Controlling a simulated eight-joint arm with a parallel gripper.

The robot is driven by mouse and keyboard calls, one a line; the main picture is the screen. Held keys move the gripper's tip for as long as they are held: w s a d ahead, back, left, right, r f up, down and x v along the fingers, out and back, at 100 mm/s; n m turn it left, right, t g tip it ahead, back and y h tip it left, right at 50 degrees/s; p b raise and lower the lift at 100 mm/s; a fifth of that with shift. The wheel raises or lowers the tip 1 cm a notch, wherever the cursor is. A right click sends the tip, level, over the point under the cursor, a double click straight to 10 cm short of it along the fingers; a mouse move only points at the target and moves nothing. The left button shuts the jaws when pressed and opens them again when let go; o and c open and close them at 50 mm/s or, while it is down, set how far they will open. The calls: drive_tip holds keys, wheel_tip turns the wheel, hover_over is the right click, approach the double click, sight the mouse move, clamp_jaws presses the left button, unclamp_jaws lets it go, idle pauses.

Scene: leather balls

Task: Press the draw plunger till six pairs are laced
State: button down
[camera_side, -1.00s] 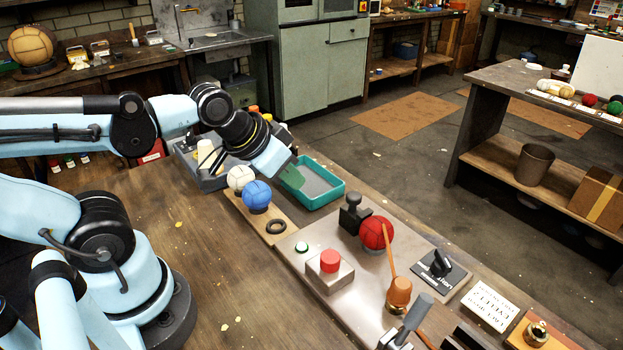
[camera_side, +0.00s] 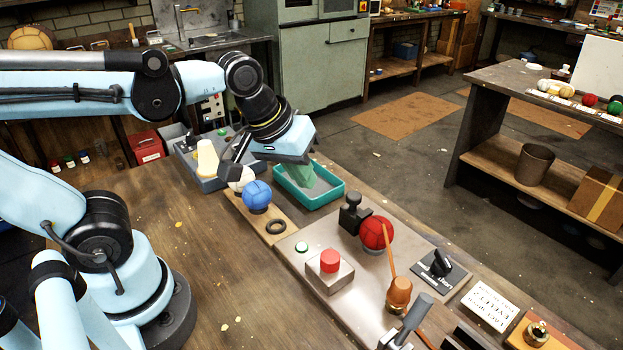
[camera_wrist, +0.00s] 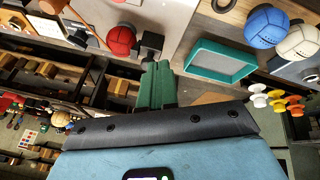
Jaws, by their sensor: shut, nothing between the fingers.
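A block with a red push button (camera_side: 330,262) stands on the metal plate in the side view. I cannot tell for sure whether it is the draw plunger. A black upright device with a knob (camera_side: 353,213) stands beside a red ball (camera_side: 377,232), which also shows in the wrist view (camera_wrist: 121,39). A white card (camera_side: 489,304) with upside-down print lies to the right. My gripper (camera_side: 303,177) points down over the teal tray, apart from the button and the ball. Its green fingers (camera_wrist: 157,85) are shut and empty.
The teal tray (camera_side: 333,193) lies below my gripper. A blue ball (camera_side: 257,196), a white ball (camera_side: 240,179) and a black ring (camera_side: 276,227) sit on a wooden strip. A wooden-handled tool (camera_side: 398,289) and a black lever (camera_side: 440,262) stand farther right.

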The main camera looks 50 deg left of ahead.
sight(329, 256)
drive_tip(key=d+r+n+g, duration=0.5)
drive_tip(key=d+n, duration=0.3)
drive_tip(key=n, duration=0.5)
drive_tip(key=shift+s+r+y, duration=0.15)
drive_tip(key=shift+s+y, duration=0.15)
wheel_tip(329, 256, down, 14)
idle(0.5)
drive_tip(key=shift+f, duration=0.95)
drive_tip(key=shift+r, duration=0.1)
wheel_tip(329, 256, up, 14)
idle(0.6)
